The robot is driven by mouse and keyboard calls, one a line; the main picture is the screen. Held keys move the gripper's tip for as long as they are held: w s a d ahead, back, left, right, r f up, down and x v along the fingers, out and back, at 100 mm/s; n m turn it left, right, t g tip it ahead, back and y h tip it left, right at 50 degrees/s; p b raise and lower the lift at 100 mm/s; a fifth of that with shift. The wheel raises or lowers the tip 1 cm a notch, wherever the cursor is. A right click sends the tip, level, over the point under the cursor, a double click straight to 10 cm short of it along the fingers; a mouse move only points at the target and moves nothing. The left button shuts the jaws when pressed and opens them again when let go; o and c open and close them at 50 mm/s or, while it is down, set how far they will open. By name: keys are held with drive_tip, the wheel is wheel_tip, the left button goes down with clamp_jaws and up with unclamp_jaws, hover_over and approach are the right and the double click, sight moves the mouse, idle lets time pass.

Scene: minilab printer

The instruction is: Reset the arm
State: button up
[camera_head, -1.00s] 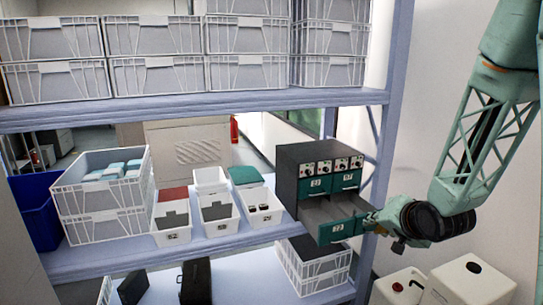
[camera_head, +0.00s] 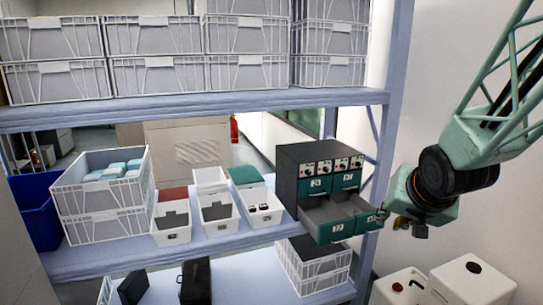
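My gripper (camera_head: 393,219) is at the right in the head view, at the end of my green arm. It is just right of the dark drawer cabinet (camera_head: 292,165) on the shelf, near the front corner of its pulled-out lower drawer (camera_head: 330,232). I cannot tell whether it touches that drawer. The fingers are small and partly turned away, so their opening is unclear. The pulled-out drawer looks empty inside.
The metal shelf (camera_head: 230,102) holds grey crates (camera_head: 250,73) above and small white bins (camera_head: 172,235) left of the cabinet. The shelf post (camera_head: 390,100) stands near my gripper. White containers (camera_head: 470,282) stand below at the right.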

drive_tip(key=s+a+r+n+g, duration=0.1)
drive_tip(key=s+a+r, duration=0.2)
drive_tip(key=s, duration=0.9)
drive_tip(key=s+a+r+n+g, duration=0.2)
drive_tip(key=s+a+r, duration=0.1)
drive_tip(key=s, duration=0.9)
drive_tip(key=s+a+r+n+g+y, duration=0.1)
drive_tip(key=s+a+r+n, duration=0.1)
drive_tip(key=s, duration=1)
drive_tip(key=a+r, duration=0.1)
drive_tip(key=a, duration=0.1)
drive_tip(key=shift+s+a+r, duration=0.15)
drive_tip(key=shift+s+a, duration=0.2)
drive_tip(key=shift+a, duration=0.05)
